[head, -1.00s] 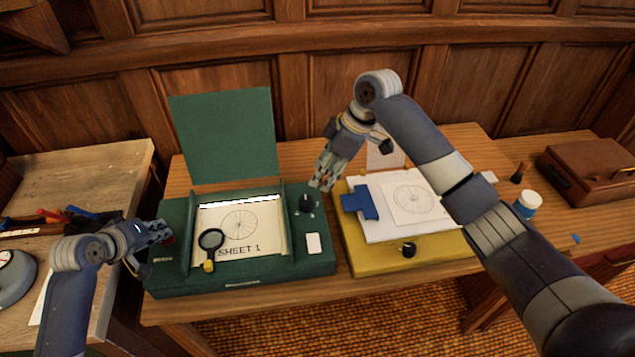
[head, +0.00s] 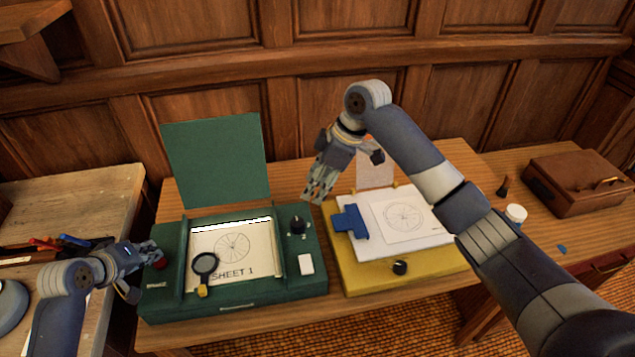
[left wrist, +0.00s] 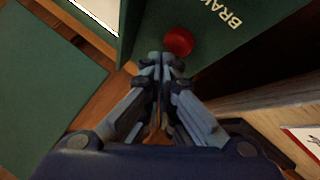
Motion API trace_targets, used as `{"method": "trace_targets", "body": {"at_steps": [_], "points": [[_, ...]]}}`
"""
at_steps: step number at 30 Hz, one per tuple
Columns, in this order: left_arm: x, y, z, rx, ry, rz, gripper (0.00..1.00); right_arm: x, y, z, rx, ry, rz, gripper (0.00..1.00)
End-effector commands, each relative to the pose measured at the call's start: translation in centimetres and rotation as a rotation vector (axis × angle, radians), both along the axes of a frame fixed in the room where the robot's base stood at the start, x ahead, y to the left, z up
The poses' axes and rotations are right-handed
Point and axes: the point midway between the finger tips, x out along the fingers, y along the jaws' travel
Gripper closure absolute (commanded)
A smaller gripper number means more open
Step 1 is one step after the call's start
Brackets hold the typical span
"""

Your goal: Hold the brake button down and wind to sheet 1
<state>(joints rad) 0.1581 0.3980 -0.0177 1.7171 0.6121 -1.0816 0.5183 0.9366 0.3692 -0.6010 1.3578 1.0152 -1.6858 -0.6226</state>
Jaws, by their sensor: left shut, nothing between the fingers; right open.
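The green drafting board (head: 262,291) stands on the table with its lid (head: 217,160) raised. Its window shows the sheet (head: 233,250) reading "SHEET 1". The red brake button (left wrist: 179,42) is on the board's left side, beside lettering partly visible as "BRAK". My left gripper (left wrist: 163,62) is shut and empty, with its tips right beside the button; I cannot tell whether they touch it. A dark knob (head: 297,224) stands on the board's right side. My right gripper (head: 312,195) is open and empty, above and right of that knob, apart from it.
A magnifier (head: 205,264) lies over the sheet's lower left, and a white block (head: 306,264) sits on the board's right. A yellow board (head: 365,281) with a blue clip (head: 351,222) stands to the right. A brown case (head: 578,183) and a white-lidded jar (head: 516,213) are farther right.

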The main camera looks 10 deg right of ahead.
Motion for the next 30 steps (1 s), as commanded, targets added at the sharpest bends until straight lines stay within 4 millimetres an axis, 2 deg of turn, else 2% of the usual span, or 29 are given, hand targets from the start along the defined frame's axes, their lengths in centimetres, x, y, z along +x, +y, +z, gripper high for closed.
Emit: {"method": "trace_targets", "body": {"at_steps": [14, 30], "points": [[0.0, 0.0, 0.7, 0.000, -0.001, 0.000, 1.00, 0.0, 0.0, 0.8, 0.000, 0.000, 0.000, 0.60], [0.0, 0.0, 5.3, 0.000, -0.001, 0.000, 1.00, 0.0, 0.0, 6.1, 0.000, 0.000, 0.000, 0.60]]}}
